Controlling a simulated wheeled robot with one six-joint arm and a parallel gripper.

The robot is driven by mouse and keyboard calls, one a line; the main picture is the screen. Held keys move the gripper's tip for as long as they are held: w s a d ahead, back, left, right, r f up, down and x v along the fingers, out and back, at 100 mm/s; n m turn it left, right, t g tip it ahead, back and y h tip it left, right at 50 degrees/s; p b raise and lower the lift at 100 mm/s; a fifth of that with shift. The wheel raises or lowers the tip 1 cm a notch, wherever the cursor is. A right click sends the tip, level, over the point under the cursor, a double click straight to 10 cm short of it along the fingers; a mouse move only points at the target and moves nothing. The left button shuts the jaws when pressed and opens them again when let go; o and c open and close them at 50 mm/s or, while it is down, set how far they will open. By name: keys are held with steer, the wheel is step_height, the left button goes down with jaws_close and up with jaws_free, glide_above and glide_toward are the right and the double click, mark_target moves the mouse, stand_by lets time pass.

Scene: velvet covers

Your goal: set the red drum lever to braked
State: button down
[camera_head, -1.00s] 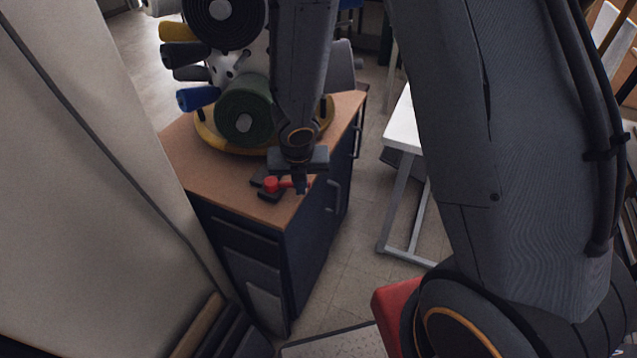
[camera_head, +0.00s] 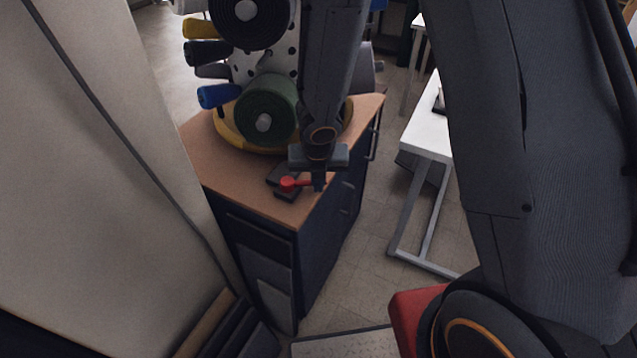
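The red drum lever (camera_head: 291,184) is a small red piece with a round knob, on a dark base (camera_head: 284,177) near the front edge of the brown cabinet top. The drum stand (camera_head: 266,62) behind it carries several rolls, with a green roll (camera_head: 266,108) lowest, on a yellow round base (camera_head: 228,128). My gripper (camera_head: 319,184) points down at the right end of the lever, overlapping it in the picture. Its fingers are small and seen edge-on, so whether they are open, or touch the lever, cannot be told. My forearm hides part of the stand.
The cabinet (camera_head: 200,155) has dark sides and handles on its right face. A white table (camera_head: 430,125) stands to the right, with floor between. A large pale panel (camera_head: 90,170) fills the left. The cabinet top's left front is clear.

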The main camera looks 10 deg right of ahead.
steer(key=s+r+p, duration=0.5)
steer(key=s+r, duration=0.1)
steer(key=r, duration=0.3)
steer(key=shift+s+a+r+p, duration=0.15)
steer(key=shift+s+p, duration=0.05)
steer(key=shift+p, duration=0.15)
stand_by(0.8)
steer(key=s+d+r+m+b, duration=0.1)
steer(key=d+m, duration=0.3)
steer(key=m, duration=0.7)
steer(key=s+d+r+m+g+b, duration=0.1)
steer(key=s+d+r+m+b, duration=0.1)
steer(key=m, duration=1)
steer(key=s+d+r+m+b, duration=0.2)
steer(key=d+m, duration=0.3)
steer(key=m, duration=0.6)
steer(key=shift+s+d+m+b, duration=0.3)
steer(key=shift+s+b, duration=0.5)
steer(key=shift+b, duration=0.05)
